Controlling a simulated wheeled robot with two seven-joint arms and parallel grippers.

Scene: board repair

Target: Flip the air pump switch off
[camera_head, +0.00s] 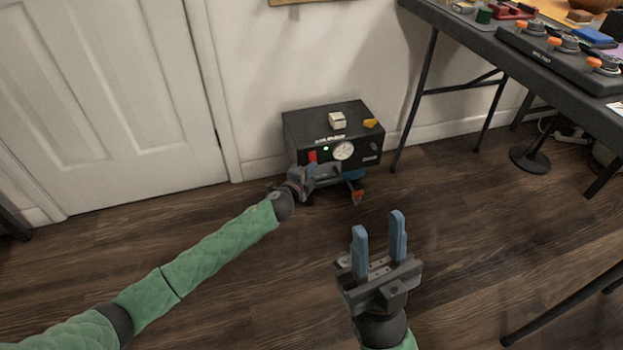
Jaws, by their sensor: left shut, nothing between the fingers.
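The air pump (300,128) is a black box on the floor against the wall. Its front has a round white gauge (344,151), a small lit green light (326,149) and a red switch (312,156). My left gripper (312,170) is shut and empty, with its fingertips just below the red switch at the pump's front. I cannot tell whether it touches the switch, and the switch's lower part is partly hidden. My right gripper (379,238) is open and empty above the floor, in front of the pump and to its right.
A white block (337,120) and a yellow piece (371,123) sit on the pump. A white door (110,90) is at left. A dark table (480,40) with tools stands at right, its legs reaching the floor. The wooden floor (250,300) in front is mostly clear.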

